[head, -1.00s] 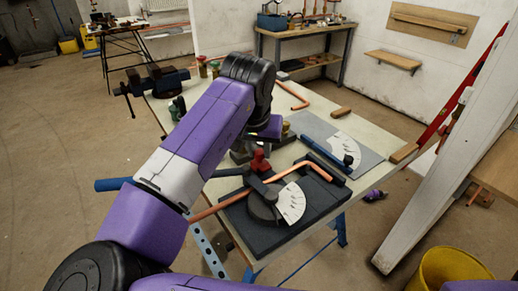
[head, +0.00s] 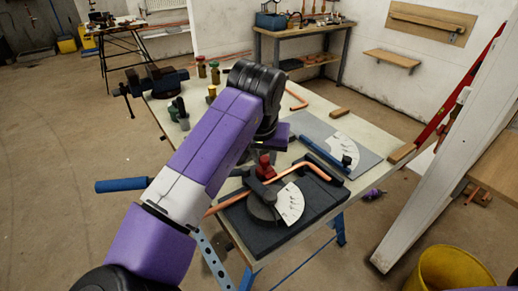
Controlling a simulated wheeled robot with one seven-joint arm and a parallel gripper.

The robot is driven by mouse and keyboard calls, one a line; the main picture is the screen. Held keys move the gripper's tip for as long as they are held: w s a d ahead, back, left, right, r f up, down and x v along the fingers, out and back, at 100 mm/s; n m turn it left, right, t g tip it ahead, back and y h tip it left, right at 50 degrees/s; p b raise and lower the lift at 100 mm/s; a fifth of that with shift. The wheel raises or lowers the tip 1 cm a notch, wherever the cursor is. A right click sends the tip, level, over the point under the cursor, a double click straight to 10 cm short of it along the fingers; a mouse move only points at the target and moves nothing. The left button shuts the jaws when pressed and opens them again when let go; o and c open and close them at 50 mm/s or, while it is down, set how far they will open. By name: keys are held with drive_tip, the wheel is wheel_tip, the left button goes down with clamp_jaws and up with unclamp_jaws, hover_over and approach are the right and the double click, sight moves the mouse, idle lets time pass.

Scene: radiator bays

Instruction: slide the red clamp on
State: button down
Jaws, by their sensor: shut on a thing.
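The red clamp (head: 265,167) sits at the pipe bender (head: 285,230), just behind its round former and by the copper pipe (head: 290,176). The pipe runs across the bender and has a bent end at right. A white angle dial (head: 290,204) lies beside the former. My gripper (head: 264,154) is directly above the clamp and appears shut on its top; the wrist and arm hide most of the jaws. A blue handle (head: 122,184) sticks out left past my arm, which hides its other end.
The bench (head: 225,85) also holds a vice (head: 155,80), small jars, a grey board with a second dial (head: 344,148) and a blue-handled tool (head: 325,155). A white post (head: 430,190) and yellow bucket (head: 450,270) stand at right. Floor at left is clear.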

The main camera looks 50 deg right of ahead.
drive_tip(key=shift+s, duration=0.35)
drive_tip(key=c, duration=1.1)
unclamp_jaws()
drive_tip(key=shift+a, duration=0.1)
drive_tip(key=shift+c, duration=0.2)
drive_tip(key=v, duration=0.8)
drive_tip(key=shift+p, duration=0.35)
